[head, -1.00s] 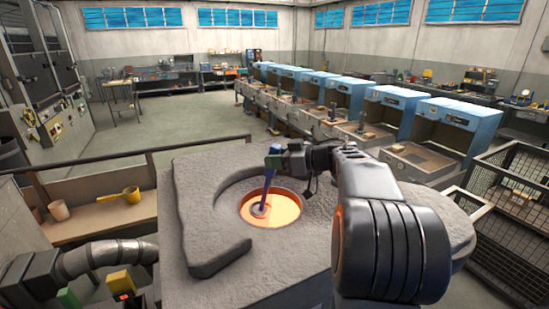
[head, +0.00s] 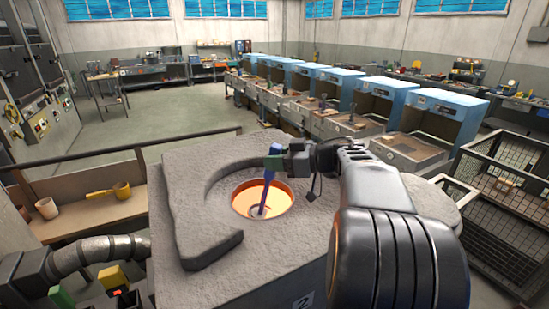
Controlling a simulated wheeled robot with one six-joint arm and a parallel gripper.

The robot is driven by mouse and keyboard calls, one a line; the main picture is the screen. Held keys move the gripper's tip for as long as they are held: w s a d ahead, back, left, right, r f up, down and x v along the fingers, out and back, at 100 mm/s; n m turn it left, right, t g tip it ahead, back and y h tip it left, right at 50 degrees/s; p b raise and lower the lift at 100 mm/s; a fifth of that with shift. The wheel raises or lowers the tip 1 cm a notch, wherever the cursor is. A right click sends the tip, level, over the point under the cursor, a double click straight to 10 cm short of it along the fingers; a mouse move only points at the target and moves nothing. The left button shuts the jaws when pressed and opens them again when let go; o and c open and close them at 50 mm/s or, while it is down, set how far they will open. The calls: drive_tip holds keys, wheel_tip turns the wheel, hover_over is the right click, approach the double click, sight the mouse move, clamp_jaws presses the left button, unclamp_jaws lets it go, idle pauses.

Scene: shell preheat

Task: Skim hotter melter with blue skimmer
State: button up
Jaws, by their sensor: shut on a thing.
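The melter (head: 207,215) is a grey, rough-topped block with a round opening holding glowing orange melt (head: 245,197). A partly hidden 2 shows on its front. The blue skimmer (head: 266,196) stands nearly upright in the opening, its lower end at the melt. How deep it sits in the melt I cannot tell. My gripper (head: 275,158) is above the far right rim of the opening and shut on the upper part of the skimmer. A second melter is not clearly in view.
A yellow ladle (head: 120,191) and a tan cup (head: 47,208) sit on a wooden shelf (head: 88,215) at left. Wire cages (head: 500,190) stand at right. Blue-hooded benches (head: 440,115) line the back right.

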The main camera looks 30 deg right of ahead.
drive_tip(key=shift+d, duration=2.25)
drive_tip(key=shift+r, duration=0.15)
wheel_tip(320, 180, up, 11)
drive_tip(key=shift+d, duration=0.1)
idle(0.7)
